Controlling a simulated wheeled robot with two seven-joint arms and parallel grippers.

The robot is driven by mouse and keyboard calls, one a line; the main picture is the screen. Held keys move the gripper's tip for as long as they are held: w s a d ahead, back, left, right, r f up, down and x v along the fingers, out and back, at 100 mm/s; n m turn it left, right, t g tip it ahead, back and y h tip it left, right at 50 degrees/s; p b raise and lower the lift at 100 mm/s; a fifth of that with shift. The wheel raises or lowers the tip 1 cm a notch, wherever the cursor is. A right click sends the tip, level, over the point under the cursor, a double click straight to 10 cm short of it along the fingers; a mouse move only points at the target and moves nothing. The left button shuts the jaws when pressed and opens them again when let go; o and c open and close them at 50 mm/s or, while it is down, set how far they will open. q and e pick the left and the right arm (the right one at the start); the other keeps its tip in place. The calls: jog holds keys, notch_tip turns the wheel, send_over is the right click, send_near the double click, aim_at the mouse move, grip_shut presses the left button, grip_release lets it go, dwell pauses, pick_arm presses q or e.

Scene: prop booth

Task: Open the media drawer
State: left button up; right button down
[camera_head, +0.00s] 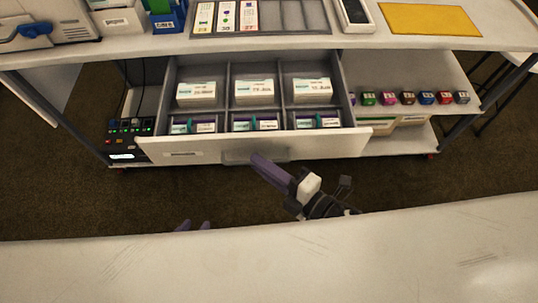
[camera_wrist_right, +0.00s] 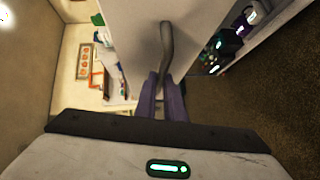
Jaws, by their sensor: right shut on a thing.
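The media drawer (camera_head: 195,152) is pulled out under the counter, its inside showing from above. It holds stacks of white labelled cards (camera_head: 255,90) in the back compartments and purple-and-teal labelled packs (camera_head: 268,124) in the front ones. My right gripper (camera_head: 257,160) is at the front panel, shut on the drawer's grey handle (camera_head: 233,158). In the right wrist view the dark bar handle (camera_wrist_right: 167,38) runs between the purple fingers of the gripper (camera_wrist_right: 165,80).
A pale counter edge (camera_head: 400,245) spans the foreground. Left of the drawer is a black device (camera_head: 130,135) with lit buttons. Right of it is a shelf (camera_head: 395,75) with several small coloured boxes. The counter above holds a tray (camera_head: 285,18) and a yellow mat (camera_head: 430,19).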

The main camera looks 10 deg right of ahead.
jog(key=shift+s, duration=0.25)
jog(key=c, duration=1.8)
grip_release()
jog(key=shift+c, duration=0.2)
jog(key=v, duration=1)
jog(key=shift+b, duration=0.4)
jog(key=shift+s+d, duration=0.1)
jog(key=shift+d, duration=0.05)
